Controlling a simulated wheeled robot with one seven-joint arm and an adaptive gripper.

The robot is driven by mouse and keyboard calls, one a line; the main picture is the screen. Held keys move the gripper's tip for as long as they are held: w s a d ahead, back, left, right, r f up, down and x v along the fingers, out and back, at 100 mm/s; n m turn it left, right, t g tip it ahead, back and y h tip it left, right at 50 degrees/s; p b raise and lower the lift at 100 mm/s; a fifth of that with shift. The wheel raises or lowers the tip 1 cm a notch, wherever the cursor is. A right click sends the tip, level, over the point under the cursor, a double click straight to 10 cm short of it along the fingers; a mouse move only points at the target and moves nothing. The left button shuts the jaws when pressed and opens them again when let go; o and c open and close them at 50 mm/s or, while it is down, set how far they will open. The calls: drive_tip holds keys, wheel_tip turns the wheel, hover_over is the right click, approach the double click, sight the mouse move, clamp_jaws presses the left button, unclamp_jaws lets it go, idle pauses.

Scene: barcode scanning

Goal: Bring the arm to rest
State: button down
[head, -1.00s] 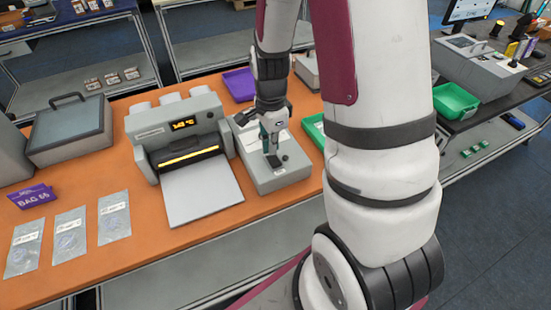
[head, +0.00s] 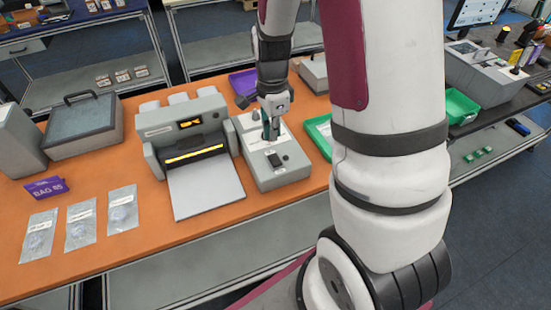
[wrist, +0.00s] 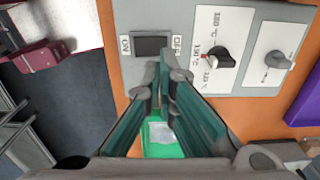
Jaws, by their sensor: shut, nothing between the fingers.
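My gripper (head: 270,136) is shut and empty. In the head view it hangs over the grey control box (head: 292,175), just behind the dark rocker switch (head: 275,160). In the wrist view the teal-sided fingers (wrist: 165,70) meet at their tips, close to the switch (wrist: 153,46) marked ON and OFF. Whether the tips touch the box cannot be told. A temperature dial (wrist: 220,56) and a second grey knob (wrist: 277,60) are on the same panel.
The orange table (head: 150,225) bears a grey sealing machine (head: 185,128) with a lit display left of the box. Clear bags (head: 80,231) and a purple BAG 65 sign (head: 46,187) lie further left. A green tray (head: 319,133) is right of the box.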

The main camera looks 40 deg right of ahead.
idle(0.3)
drive_tip(key=s+a+r+n+t, duration=0.15)
drive_tip(key=a+r+n, duration=0.3)
drive_tip(key=r, duration=0.45)
drive_tip(key=s+a+r+n+t+b, duration=0.1)
drive_tip(key=s+a+r+n+t, duration=0.3)
drive_tip(key=s+r+n, duration=0.9)
drive_tip(key=a+r+n, duration=0.1)
drive_tip(key=a+n, duration=0.1)
drive_tip(key=n, duration=0.1)
drive_tip(key=shift+a, duration=0.3)
